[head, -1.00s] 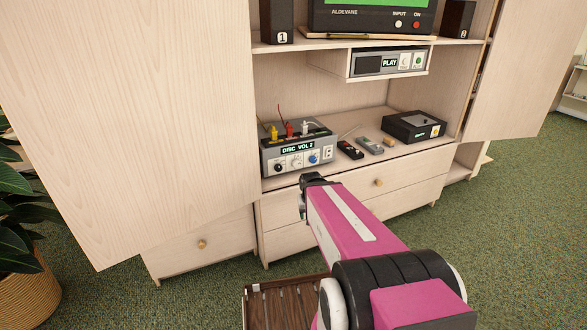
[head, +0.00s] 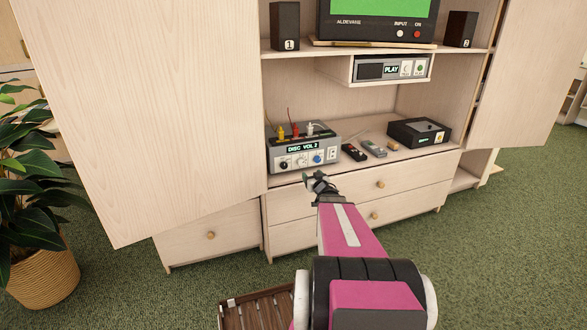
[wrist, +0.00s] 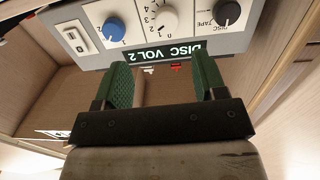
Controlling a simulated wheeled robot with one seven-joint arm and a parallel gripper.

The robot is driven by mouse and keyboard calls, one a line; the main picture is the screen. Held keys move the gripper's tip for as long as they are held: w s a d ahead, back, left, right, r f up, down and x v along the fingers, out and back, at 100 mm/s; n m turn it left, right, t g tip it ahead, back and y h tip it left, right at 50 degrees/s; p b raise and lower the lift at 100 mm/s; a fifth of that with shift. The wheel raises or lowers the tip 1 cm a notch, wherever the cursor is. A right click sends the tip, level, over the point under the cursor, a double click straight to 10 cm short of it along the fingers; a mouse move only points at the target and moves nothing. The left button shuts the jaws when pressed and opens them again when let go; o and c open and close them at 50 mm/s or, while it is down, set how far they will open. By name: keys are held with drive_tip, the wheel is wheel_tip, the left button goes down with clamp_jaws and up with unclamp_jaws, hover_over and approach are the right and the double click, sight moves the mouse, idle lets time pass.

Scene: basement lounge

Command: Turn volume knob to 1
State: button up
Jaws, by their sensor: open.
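A grey box (head: 335,143) stands on the open shelf, its lit display (head: 303,146) reading "DISC VOL 2". In the wrist view its front panel appears upside down. The white knob (wrist: 164,19) has a number scale around it and sits between a blue knob (wrist: 114,29) and a black knob (wrist: 227,13) marked for disc and tape. My gripper (wrist: 164,78) is open and empty, its two green fingers spread below the white knob in that view and apart from it. In the head view my gripper (head: 319,182) is in front of the box, over the drawer fronts.
Two remotes (head: 354,152) (head: 373,149) and a black device (head: 419,132) lie right of the box. Colored plugs with cables stand on the box. A "PLAY" unit (head: 392,68) hangs above. An open cabinet door (head: 140,110) stands left, with a plant (head: 30,200) beyond.

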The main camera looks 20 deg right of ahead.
sight(302, 164)
drive_tip(key=shift+y, duration=0.3)
drive_tip(key=w, duration=0.7)
drive_tip(key=w+a, duration=0.1)
drive_tip(key=w, duration=0.2)
drive_tip(key=shift+w+r, duration=0.1)
drive_tip(key=shift+w, duration=0.3)
drive_tip(key=c, duration=0.9)
